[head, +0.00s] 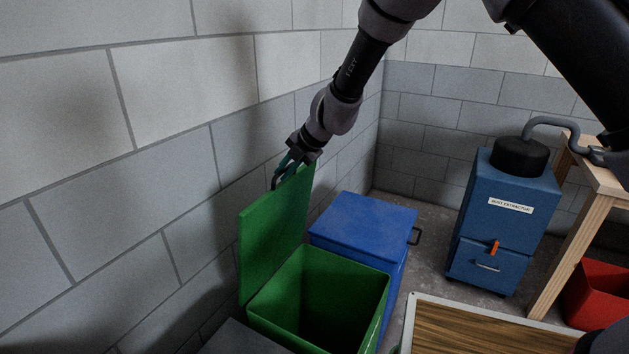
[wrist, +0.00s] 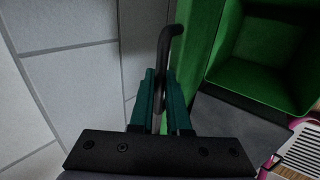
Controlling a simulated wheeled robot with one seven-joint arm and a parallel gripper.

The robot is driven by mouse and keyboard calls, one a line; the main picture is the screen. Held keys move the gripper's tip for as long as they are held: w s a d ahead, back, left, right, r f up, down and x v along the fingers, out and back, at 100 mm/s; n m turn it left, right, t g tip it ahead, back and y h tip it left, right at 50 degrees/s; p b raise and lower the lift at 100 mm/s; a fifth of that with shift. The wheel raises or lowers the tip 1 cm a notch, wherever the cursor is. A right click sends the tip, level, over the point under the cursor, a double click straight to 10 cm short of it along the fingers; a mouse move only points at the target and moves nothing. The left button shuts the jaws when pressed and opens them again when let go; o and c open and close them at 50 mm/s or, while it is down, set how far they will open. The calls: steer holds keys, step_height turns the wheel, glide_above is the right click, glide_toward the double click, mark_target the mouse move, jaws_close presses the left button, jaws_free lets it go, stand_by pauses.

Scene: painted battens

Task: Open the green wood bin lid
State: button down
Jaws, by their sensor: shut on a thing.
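The green wood bin (head: 320,293) stands by the wall with its green lid (head: 272,230) raised to about upright, so the dark inside shows. My gripper (head: 291,163) is at the top edge of the lid, on the wall side. In the wrist view my gripper (wrist: 160,95) has its teal fingers closed around the black lid handle (wrist: 168,48). The green lid (wrist: 198,40) is just right of the handle, and the open bin (wrist: 262,55) is further right. The lower part of the handle is hidden between the fingers.
A grey block wall (head: 165,130) runs close along the left, behind the lid. A blue bin (head: 362,223) with a shut lid stands beside the green bin. A blue dust extractor (head: 503,220), a wooden bench (head: 583,225) and a red bin (head: 597,293) are to the right.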

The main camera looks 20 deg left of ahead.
steer(key=shift+w+a+r, duration=0.15)
steer(key=shift+w+a, duration=0.05)
steer(key=shift+a, duration=1.2)
steer(key=shift+w+a+r, duration=0.1)
steer(key=shift+w+a, duration=0.05)
steer(key=shift+a, duration=1.25)
steer(key=c, duration=0.9)
jaws_free()
steer(key=shift+d, duration=0.1)
steer(key=shift+f, duration=0.15)
